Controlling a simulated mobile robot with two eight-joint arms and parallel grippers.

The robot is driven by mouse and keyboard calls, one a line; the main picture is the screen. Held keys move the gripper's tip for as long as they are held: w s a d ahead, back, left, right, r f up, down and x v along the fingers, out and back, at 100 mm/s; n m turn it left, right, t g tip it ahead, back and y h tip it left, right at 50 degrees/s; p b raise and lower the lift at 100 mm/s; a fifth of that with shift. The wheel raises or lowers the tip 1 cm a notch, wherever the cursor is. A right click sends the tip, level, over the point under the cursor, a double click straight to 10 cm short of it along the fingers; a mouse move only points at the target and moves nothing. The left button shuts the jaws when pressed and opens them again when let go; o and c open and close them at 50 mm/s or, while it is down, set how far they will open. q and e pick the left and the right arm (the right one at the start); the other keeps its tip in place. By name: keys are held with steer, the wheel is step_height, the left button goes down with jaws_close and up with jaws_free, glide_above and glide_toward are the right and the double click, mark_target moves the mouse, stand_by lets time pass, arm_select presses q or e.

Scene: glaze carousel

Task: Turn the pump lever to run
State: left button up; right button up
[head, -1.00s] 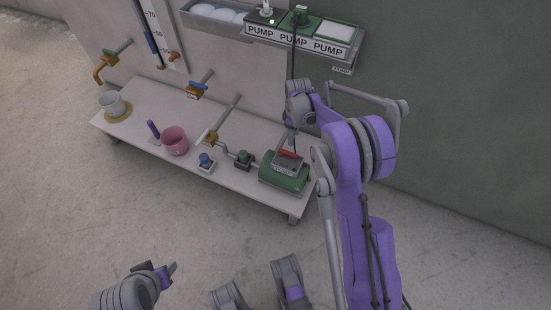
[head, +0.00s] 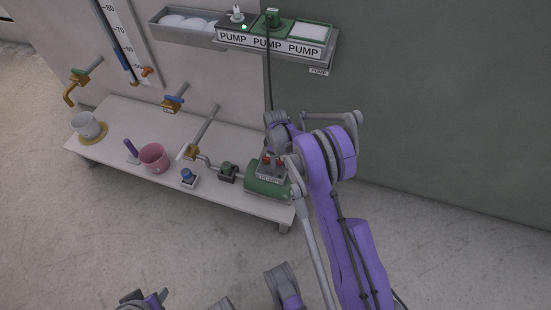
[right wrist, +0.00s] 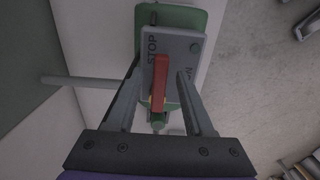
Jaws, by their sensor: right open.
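The green pump (head: 262,187) stands at the right end of the low bench, with a grey switch plate on top. In the right wrist view the plate (right wrist: 184,45) carries the word STOP to the left of the red lever (right wrist: 160,80) and another label at right, partly hidden by a finger. The lever lies lengthwise between the two fingers of my right gripper (right wrist: 160,70), which is open around it. I cannot tell whether a finger touches it. In the head view red parts of the lever show beside this gripper (head: 275,160). My left gripper (head: 152,299) is partly cut off at the bottom edge.
The bench (head: 120,119) also bears a pink pot (head: 154,158), a grey cup (head: 88,126), a blue-knobbed block (head: 189,178) and pipe fittings. A shelf labelled PUMP (head: 282,42) hangs above, with a cable running down. The floor in front is clear.

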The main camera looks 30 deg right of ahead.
jaws_close()
stand_by(1.4)
